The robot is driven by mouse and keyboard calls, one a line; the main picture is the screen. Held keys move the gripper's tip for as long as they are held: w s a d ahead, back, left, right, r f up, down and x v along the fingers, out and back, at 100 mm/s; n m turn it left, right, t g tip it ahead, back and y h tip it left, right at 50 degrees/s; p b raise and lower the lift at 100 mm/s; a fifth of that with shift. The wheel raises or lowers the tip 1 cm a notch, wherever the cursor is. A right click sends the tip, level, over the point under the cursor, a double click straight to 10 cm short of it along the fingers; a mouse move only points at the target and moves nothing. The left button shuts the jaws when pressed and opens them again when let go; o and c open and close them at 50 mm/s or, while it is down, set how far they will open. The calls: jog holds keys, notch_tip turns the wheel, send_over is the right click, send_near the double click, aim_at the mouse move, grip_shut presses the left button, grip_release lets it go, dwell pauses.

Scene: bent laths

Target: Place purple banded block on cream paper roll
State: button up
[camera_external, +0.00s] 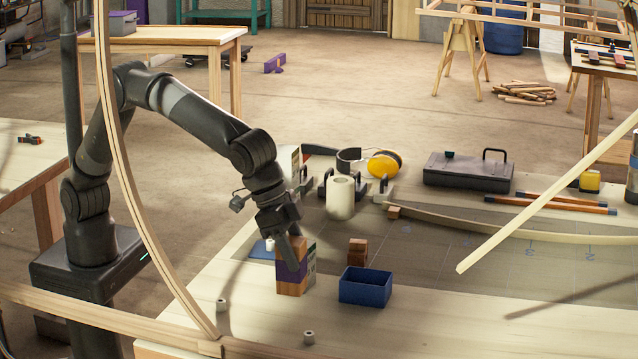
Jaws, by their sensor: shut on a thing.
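The purple banded block (290,272), wooden with a purple band around its middle, is upright near the table's left side. My gripper (293,248) points down and is shut on its upper part. The fingers are partly hidden, and I cannot tell whether the block touches the table. The cream paper roll (341,198) stands upright behind and to the right of the block, apart from it. Its top shows a small central hole and carries nothing.
A blue open box (365,287) and small brown blocks (357,252) are right of my gripper. Black clamps and yellow ear muffs (384,164) stand around the roll. A black case (468,171) lies farther right. A long bent lath (133,185) arches across the left foreground.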

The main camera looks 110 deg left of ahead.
jog(key=a+r+n+y, duration=0.1)
jog(key=a+r+n, duration=0.15)
jog(key=a, duration=1.05)
jog(key=a+r+n+y, duration=0.1)
jog(key=a+r+n, duration=0.15)
jog(key=a, duration=1.05)
jog(key=s+a+r+n, duration=0.1)
jog(key=s+a+r, duration=0.15)
jog(key=a, duration=0.55)
jog(key=s+a+r+n+g+y, duration=0.1)
jog(key=s+a, duration=0.2)
jog(key=a, duration=0.4)
jog(key=s+a+r+n, duration=0.2)
jog(key=s+a, duration=0.1)
jog(key=a, duration=0.5)
jog(key=shift+w+a+f, duration=0.1)
jog(key=shift+a+f, duration=2.7)
jog(key=shift+a, duration=0.2)
jog(key=shift+a+f, duration=2.8)
jog(key=shift+a, duration=0.2)
jog(key=shift+f, duration=0.15)
jog(key=o, duration=1.1)
